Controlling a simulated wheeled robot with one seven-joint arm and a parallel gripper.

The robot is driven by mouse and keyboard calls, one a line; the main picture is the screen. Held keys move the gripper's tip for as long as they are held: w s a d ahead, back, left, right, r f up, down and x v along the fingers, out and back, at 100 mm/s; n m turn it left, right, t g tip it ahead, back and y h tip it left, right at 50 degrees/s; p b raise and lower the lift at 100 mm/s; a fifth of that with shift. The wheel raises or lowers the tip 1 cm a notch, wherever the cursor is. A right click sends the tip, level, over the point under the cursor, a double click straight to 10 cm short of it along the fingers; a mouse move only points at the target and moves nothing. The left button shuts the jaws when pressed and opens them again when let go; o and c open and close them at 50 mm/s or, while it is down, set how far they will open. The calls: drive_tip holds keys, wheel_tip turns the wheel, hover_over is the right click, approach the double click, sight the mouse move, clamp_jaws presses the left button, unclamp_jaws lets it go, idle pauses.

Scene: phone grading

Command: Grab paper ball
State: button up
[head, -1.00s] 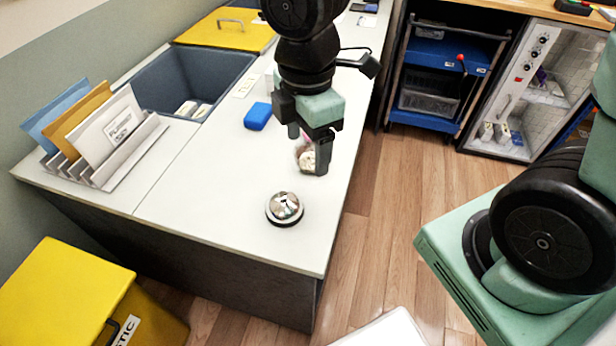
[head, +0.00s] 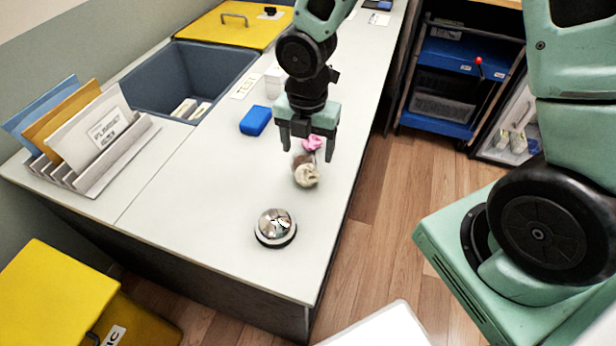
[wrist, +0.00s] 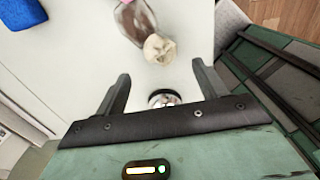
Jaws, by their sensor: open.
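A cream crumpled paper ball (head: 307,177) lies on the white counter near its right edge. A brownish, glassy-looking object touches or overlaps its far side; a pink piece (head: 312,143) shows just beyond. My gripper (head: 307,155) is open and empty, pointing down by the ball, its fingers spread to either side in the head view. In the wrist view the ball (wrist: 160,48) appears just beyond the fingertips (wrist: 160,72), roughly centred between them. The exact height of my fingertips over the counter cannot be told.
A silver bell (head: 275,228) stands nearer on the counter. A blue block (head: 255,120) lies left of my gripper, and a white cup (head: 274,82) stands behind it. A folder rack (head: 110,165) and a sunken grey bin (head: 185,75) are farther left. The counter's front is mostly clear.

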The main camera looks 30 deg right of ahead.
sight(308, 169)
wheel_tip(308, 169, down, 7)
drive_tip(key=shift+f+b, duration=0.2)
drive_tip(key=shift+b, duration=0.2)
drive_tip(key=c, duration=1)
drive_tip(key=shift+c, duration=0.3)
